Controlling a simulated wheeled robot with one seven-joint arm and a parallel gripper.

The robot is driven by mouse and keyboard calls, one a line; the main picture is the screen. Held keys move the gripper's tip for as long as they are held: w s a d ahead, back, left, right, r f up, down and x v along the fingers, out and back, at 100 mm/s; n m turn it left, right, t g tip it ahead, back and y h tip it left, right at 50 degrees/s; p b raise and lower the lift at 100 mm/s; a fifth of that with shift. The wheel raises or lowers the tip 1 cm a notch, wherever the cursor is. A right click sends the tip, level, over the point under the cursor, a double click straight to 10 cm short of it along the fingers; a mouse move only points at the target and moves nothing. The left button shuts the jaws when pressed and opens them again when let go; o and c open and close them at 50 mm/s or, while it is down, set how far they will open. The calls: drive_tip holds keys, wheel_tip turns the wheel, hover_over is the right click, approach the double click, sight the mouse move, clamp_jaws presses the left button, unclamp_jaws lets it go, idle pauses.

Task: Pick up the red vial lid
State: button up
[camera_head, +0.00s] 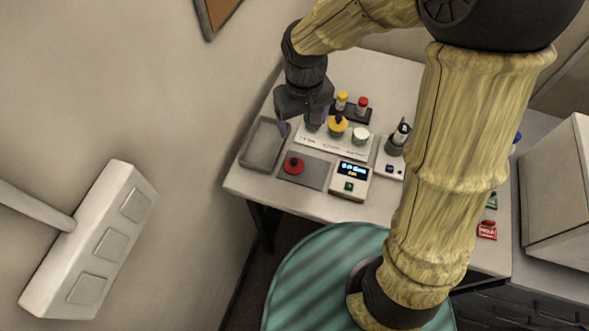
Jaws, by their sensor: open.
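A red lid (362,101) tops a small vial in a dark rack (350,114) at the back of the table, right of a yellow-topped vial (341,98). A separate round red piece (293,165) with a darker knob lies on a grey mat (316,173) nearer the front edge. I cannot tell for sure which red piece is the vial lid. My gripper (297,125) is open and points down over the left part of the table, left of the rack and above and behind the red piece on the mat. I see nothing between its fingers.
A grey tray (247,160) is at the left. A white panel (320,145) carries a yellow knob (338,126) and a white round part (361,134). A display box (350,184) and a device with a dark cylinder (396,144) stand rightward. My arm hides part of the table.

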drive_tip(key=shift+s+a+f, duration=0.1)
drive_tip(key=shift+a+f, duration=0.05)
drive_tip(key=shift+a, duration=0.55)
drive_tip(key=shift+f, duration=0.1)
drive_tip(key=p, duration=0.1)
hover_over(296, 162)
wheel_tip(296, 162, down, 12)
drive_tip(key=shift+f, duration=0.1)
